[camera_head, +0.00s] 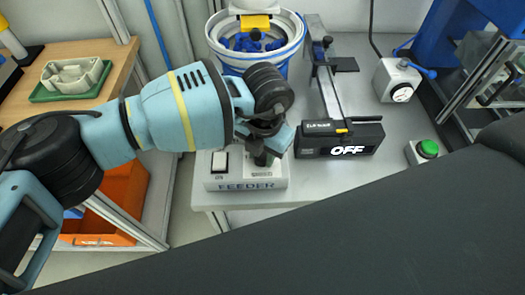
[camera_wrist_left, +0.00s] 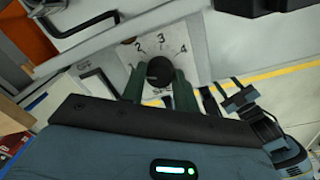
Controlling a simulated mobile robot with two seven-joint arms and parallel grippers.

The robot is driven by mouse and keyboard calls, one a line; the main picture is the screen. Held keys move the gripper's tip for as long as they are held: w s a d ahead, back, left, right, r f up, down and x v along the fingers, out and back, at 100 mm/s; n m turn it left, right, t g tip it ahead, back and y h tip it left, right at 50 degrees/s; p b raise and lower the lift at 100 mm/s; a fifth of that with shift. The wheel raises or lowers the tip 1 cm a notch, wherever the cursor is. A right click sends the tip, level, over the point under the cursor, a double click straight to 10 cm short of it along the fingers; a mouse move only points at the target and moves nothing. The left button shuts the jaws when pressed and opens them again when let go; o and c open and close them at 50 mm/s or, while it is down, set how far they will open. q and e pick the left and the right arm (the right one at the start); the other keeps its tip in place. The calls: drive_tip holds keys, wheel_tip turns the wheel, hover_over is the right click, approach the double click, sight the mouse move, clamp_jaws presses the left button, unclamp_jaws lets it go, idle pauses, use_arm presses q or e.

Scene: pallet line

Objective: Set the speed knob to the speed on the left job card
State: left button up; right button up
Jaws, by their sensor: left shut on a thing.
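The speed knob (camera_wrist_left: 160,69) is a round black knob on a pale dial plate (camera_wrist_left: 143,49) marked 1 to 4 in the left wrist view. Its pointer cannot be made out. My left gripper (camera_head: 264,152) is over the white feeder box (camera_head: 240,184), and its green fingers are shut on the knob from both sides. In the head view the gripper hides the knob and most of the dial. I cannot see a job card in either view. My right gripper is not in view.
A black display reading OFF (camera_head: 345,149) stands right of the feeder box. A green button (camera_head: 428,149) and a white box with a blue lever (camera_head: 399,80) are further right. A white bowl with blue parts (camera_head: 254,42) is behind. An orange bin (camera_head: 112,205) is at lower left.

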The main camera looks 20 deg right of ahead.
sight(263, 158)
use_arm(q)
drive_tip(key=shift+r, duration=0.1)
drive_tip(key=o, duration=1)
drive_tip(key=shift+s+d+r, duration=0.1)
drive_tip(key=shift+s+r, duration=0.05)
drive_tip(key=shift+r, duration=3.7)
